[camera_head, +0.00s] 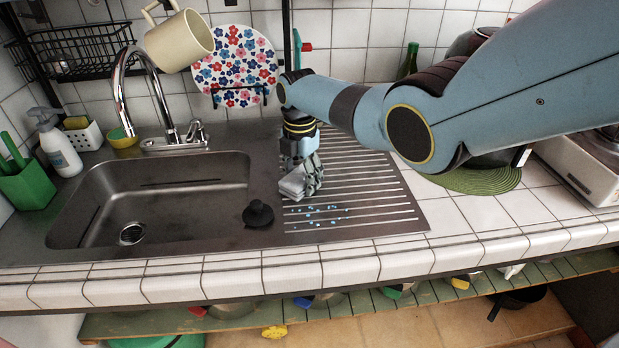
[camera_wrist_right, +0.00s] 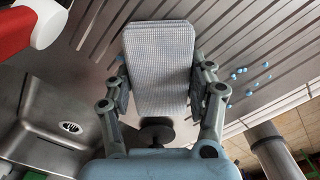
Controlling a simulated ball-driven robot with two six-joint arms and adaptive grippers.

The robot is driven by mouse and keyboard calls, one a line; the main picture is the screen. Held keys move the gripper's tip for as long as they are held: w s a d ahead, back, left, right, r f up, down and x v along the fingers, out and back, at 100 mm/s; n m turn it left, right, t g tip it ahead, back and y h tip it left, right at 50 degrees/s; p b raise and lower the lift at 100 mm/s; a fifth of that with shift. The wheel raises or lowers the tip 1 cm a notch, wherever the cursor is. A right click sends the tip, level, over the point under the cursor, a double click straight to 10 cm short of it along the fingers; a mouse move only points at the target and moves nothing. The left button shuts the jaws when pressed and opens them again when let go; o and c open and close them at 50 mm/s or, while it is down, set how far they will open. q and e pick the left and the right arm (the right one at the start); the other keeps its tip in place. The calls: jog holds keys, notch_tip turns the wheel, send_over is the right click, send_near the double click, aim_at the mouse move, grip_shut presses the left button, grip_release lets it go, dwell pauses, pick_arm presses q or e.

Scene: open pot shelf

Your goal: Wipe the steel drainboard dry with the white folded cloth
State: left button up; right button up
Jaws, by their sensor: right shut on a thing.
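The white folded cloth (camera_head: 293,186) is held between the fingers of my right gripper (camera_head: 304,180), low over the left part of the steel drainboard (camera_head: 375,195). The cloth also shows in the right wrist view (camera_wrist_right: 160,65), with a finger on each side of it. I cannot tell whether it touches the board. Several blue water drops (camera_head: 318,212) lie on the ridged drainboard just in front of the cloth, and they show to its right in the wrist view (camera_wrist_right: 246,80). My left gripper is not in view.
A black sink plug (camera_head: 258,213) stands at the sink's right edge, close to the cloth. The sink (camera_head: 160,200) lies to the left, with a chrome tap (camera_head: 125,90) behind. A green woven mat (camera_head: 470,180) lies to the right. A beige mug (camera_head: 180,42) hangs above.

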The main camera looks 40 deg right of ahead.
jog(key=shift+w+a+b, duration=0.3)
jog(key=shift+w+a, duration=0.1)
jog(key=shift+a, duration=0.4)
notch_tip(320, 180, up, 6)
jog(key=p, duration=0.6)
jog(key=shift+r+p, duration=0.55)
jog(key=shift+w+r, duration=0.1)
jog(key=shift+r, duration=0.8)
